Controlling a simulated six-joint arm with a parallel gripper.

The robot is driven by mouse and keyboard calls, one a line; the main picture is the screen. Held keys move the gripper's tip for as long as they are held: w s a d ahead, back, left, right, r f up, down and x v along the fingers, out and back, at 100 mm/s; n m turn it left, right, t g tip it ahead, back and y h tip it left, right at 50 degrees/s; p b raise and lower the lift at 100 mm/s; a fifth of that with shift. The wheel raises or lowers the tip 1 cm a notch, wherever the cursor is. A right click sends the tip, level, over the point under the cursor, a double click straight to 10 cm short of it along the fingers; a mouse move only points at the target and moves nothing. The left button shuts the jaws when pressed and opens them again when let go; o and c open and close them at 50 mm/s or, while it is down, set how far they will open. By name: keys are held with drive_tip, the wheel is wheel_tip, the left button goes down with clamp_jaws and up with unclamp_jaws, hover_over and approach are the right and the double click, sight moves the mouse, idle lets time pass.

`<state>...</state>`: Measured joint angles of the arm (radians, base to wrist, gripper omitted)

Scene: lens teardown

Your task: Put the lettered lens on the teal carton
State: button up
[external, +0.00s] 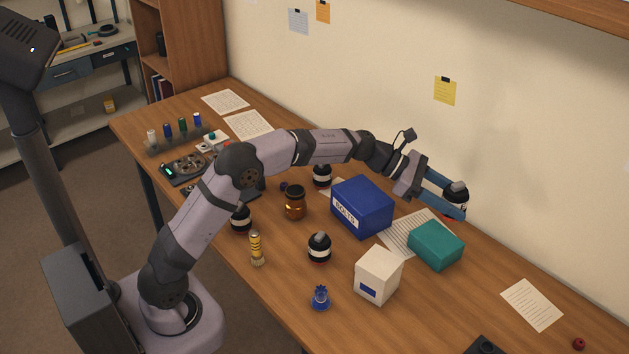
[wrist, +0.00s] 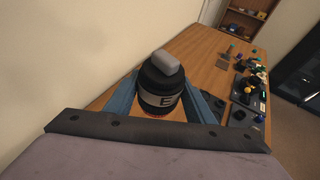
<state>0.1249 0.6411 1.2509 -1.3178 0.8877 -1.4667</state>
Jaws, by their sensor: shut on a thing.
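My gripper (external: 447,198) is shut on the lettered lens (external: 458,196), a black cylinder with a pale band and a grey knob on top. In the wrist view the lens (wrist: 161,98) stands upright between the blue fingers, and its band shows the letter E. The gripper holds it in the air, near the wall side of the table. The teal carton (external: 436,246) sits on the table, below the gripper in the external view. Its top is bare.
A blue box (external: 362,206) stands left of the teal carton, and a white box (external: 378,275) stands in front. Other black lenses (external: 319,247), an amber jar (external: 295,203) and a yellow cylinder (external: 257,248) stand on the table. Papers (external: 531,304) lie flat at the right.

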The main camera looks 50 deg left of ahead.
sight(431, 243)
drive_tip(key=w+a+f+n+t+y, duration=0.2)
drive_tip(key=w+a+f+n+t, duration=0.1)
drive_tip(key=w+a+f, duration=0.3)
drive_tip(key=shift+s+d+f, duration=0.1)
drive_tip(key=shift+s+f, duration=0.15)
drive_tip(key=shift+f, duration=1.5)
drive_tip(key=shift+s+f, duration=0.2)
drive_tip(key=shift+f, duration=1.6)
drive_tip(key=shift+s+d+f, duration=0.1)
drive_tip(key=shift+s+f, duration=0.15)
drive_tip(key=shift+f, duration=1.5)
drive_tip(key=shift+s+a+f+b, duration=0.1)
drive_tip(key=shift+f+b, duration=0.45)
drive_tip(key=shift+b, duration=0.15)
drive_tip(key=shift+s+f, duration=0.1)
drive_tip(key=shift+f, duration=0.15)
drive_tip(key=o, duration=1.4)
drive_tip(key=shift+f, duration=0.25)
drive_tip(key=shift+o, duration=0.5)
drive_tip(key=shift+r, duration=0.2)
